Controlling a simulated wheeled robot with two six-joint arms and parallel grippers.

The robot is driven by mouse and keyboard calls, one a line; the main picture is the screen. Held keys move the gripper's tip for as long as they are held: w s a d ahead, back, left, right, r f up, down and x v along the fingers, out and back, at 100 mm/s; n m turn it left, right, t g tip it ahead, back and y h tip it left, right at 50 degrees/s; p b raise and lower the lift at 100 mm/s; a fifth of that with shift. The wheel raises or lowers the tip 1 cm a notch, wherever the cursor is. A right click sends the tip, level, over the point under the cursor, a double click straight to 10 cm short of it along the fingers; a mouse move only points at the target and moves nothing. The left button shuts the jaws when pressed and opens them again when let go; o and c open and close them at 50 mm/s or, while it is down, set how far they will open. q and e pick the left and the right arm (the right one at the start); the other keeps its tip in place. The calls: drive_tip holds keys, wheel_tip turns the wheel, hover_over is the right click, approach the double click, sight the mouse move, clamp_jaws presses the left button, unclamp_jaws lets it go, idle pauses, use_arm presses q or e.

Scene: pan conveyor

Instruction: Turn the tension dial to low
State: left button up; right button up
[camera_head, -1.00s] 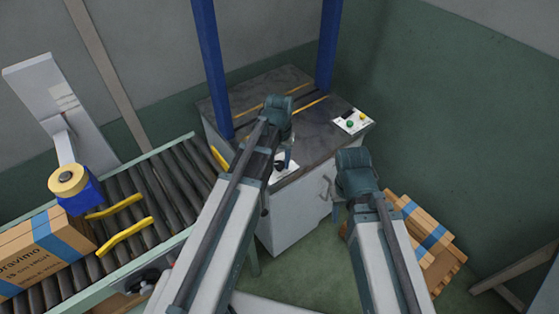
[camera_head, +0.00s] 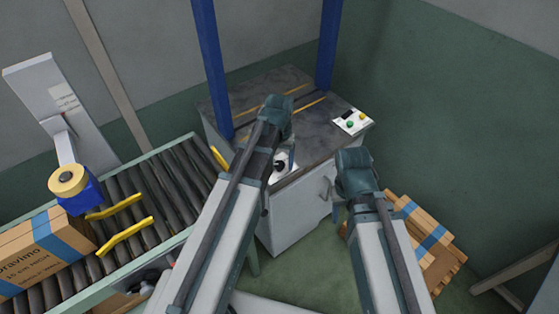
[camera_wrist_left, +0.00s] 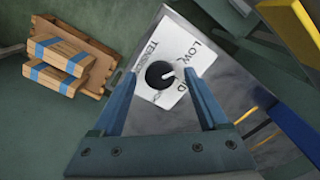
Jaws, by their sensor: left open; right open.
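The tension dial (camera_wrist_left: 160,74) is a round black knob with a white pointer mark on a white label plate (camera_wrist_left: 190,60). The plate reads TENSION and LOW; other lettering is partly hidden. The pointer faces right in the left wrist view, toward the lettered edge. The dial also shows in the head view (camera_head: 280,165), on the machine's front corner. My left gripper (camera_wrist_left: 162,84) is open, with its fingers on either side of the dial in the wrist view; I cannot tell whether they touch it. My right gripper (camera_head: 338,212) is at the machine's front right, away from the dial.
A roller conveyor (camera_head: 165,195) with a cardboard box (camera_head: 45,250) is at left. Flat cartons (camera_head: 425,230) lie on a pallet at right.

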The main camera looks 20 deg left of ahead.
sight(280, 164)
use_arm(q)
wheel_tip(280, 164, up, 14)
drive_tip(key=p, duration=1.3)
drive_tip(key=shift+f+p, duration=0.15)
drive_tip(key=shift+p, duration=0.15)
use_arm(e)
wheel_tip(280, 164, up, 14)
drive_tip(key=shift+f, duration=0.15)
use_arm(q)
drive_tip(key=s+d+m+y, duration=0.1)
drive_tip(key=s+d+m, duration=0.2)
drive_tip(key=s+d, duration=0.7)
drive_tip(key=s, duration=0.4)
drive_tip(key=shift+s+d+m, duration=0.15)
drive_tip(key=shift+m, duration=0.25)
use_arm(e)
drive_tip(key=shift+f, duration=0.1)
